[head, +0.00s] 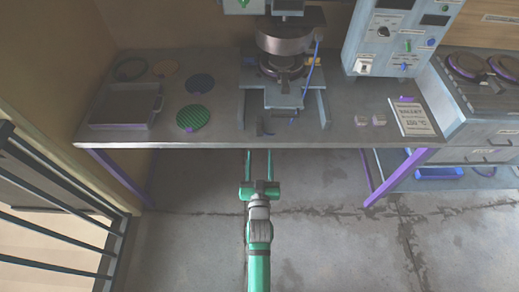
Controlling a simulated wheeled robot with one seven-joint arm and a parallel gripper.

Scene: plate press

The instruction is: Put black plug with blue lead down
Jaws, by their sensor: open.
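A thin blue lead (309,75) hangs from the right side of the press (283,45) and runs down toward the front of its base. A small dark piece (264,127) lies on the bench near its front edge, in front of the press; it may be the black plug, but it is too small to be sure. A small blue-violet bit shows to its right, and I cannot tell whether they are joined. My gripper (259,153) is open, its two green fingers apart with nothing seen between them, in front of the bench's front edge.
The bench (350,130) holds a grey tray (124,108), a green striped disc (194,118), a dark blue disc (200,83), two small pale blocks and a printed card (411,117). A control box (393,40) stands at the right.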

